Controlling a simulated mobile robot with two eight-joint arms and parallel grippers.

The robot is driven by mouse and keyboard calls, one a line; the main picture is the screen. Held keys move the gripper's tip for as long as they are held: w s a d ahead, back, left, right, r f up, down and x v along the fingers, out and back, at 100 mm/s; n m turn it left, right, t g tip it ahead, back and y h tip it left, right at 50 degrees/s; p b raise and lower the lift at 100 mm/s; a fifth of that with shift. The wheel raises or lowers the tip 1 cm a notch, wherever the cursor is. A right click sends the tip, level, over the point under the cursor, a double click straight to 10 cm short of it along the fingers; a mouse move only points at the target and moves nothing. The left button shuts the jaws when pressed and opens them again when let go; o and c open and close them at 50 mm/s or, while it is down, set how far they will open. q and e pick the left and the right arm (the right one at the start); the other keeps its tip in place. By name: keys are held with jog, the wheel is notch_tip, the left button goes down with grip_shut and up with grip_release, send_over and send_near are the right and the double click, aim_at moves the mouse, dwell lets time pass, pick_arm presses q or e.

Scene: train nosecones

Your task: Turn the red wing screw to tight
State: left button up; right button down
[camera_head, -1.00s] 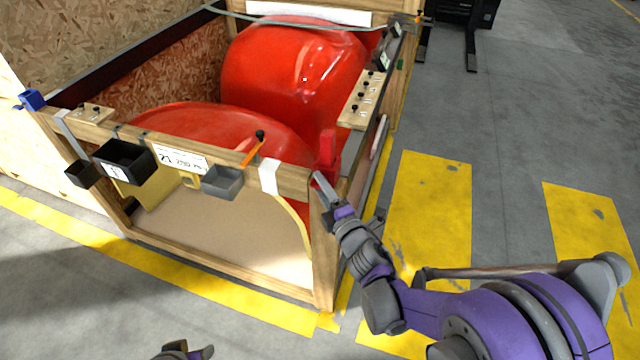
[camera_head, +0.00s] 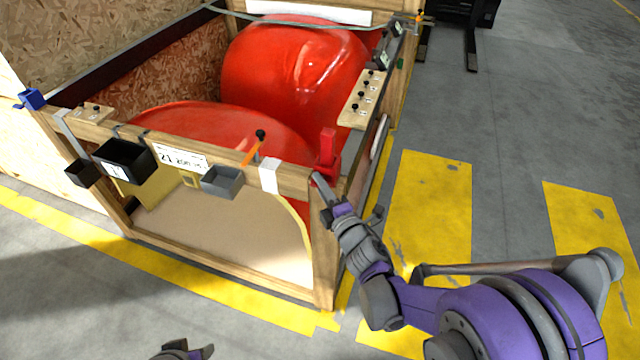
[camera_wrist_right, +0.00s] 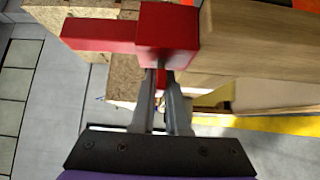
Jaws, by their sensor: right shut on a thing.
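A red clamp (camera_head: 327,152) sits on the front right corner of the wooden crate. In the right wrist view the clamp (camera_wrist_right: 167,38) is a red block with an arm to the left. Below it, a small red part, seemingly the wing screw (camera_wrist_right: 160,78), shows between the fingers. My right gripper (camera_head: 320,182) reaches up to the underside of the clamp. In the wrist view the right gripper (camera_wrist_right: 160,88) is shut on the wing screw, and its fingers hide most of it. A small part of my left gripper (camera_head: 185,351) shows at the bottom edge; its jaws are unclear.
The wooden crate (camera_head: 322,250) holds large red nosecones (camera_head: 295,65). Black bins (camera_head: 124,160), a grey bin (camera_head: 222,182) and an orange-handled tool (camera_head: 252,150) are on its front rail. Open floor with yellow stripes (camera_head: 430,210) lies to the right.

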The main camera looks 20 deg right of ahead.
jog(key=shift+f+m+t+b, duration=0.2)
jog(key=shift+m+t+b, duration=0.6)
jog(key=shift+b, duration=0.3)
jog(key=m+t+h+b, duration=0.1)
jog(key=m+t+b, duration=0.2)
jog(key=m+b, duration=0.1)
jog(key=shift+f+m, duration=0.1)
jog(key=shift+m, duration=0.2)
jog(key=m+t+h+b, duration=0.2)
jog(key=m, duration=0.1)
jog(key=shift+m, duration=0.3)
jog(key=m+t+h+b, duration=0.1)
jog(key=m+h, duration=0.4)
jog(key=m, duration=0.1)
jog(key=shift+h+b, duration=0.4)
jog(key=m+h, duration=0.4)
jog(key=m, duration=0.1)
jog(key=shift+r+g+h, duration=0.2)
jog(key=shift+g+h, duration=0.1)
jog(key=shift+r+m+g+h+b, duration=0.15)
jog(key=shift+m+g+h, duration=0.4)
jog(key=shift+m+h, duration=0.75)
jog(key=shift+f+m+g+h+b, duration=0.15)
jog(key=shift+m+g+h, duration=0.4)
jog(key=shift+m+h, duration=0.75)
jog(key=shift+r+m, duration=0.1)
jog(key=shift+m, duration=0.5)
